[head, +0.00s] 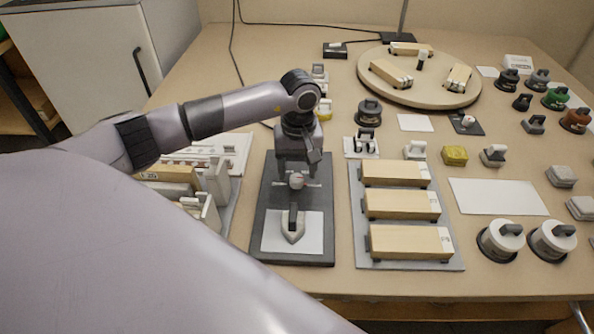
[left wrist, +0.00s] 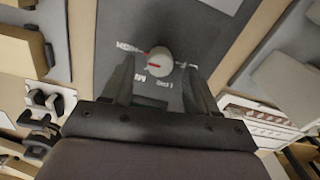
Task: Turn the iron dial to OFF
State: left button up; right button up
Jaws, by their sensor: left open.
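The iron dial (head: 297,181) is a small round white knob with a red mark, set on a dark grey board (head: 262,235). In the left wrist view the dial (left wrist: 159,62) sits between and just beyond my fingertips, its red mark pointing left. Printed labels ring it, too blurred to read surely. A small iron (head: 293,226) with a dark handle rests on a pale plate on the same board, nearer me. My left gripper (head: 298,163) is open and points down over the dial, with no clear contact. It also shows in the left wrist view (left wrist: 160,78). My right gripper is out of view.
A grey tray with wooden blocks (head: 394,205) stands right of the board. A rack with white and wooden parts (head: 200,185) stands close on the left. A round turntable (head: 375,75) is at the back. Several knobs and small blocks fill the right side.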

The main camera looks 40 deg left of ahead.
pick_arm(q)
jog(key=shift+f, duration=1)
jog(key=c, duration=1)
jog(key=shift+c, duration=0.2)
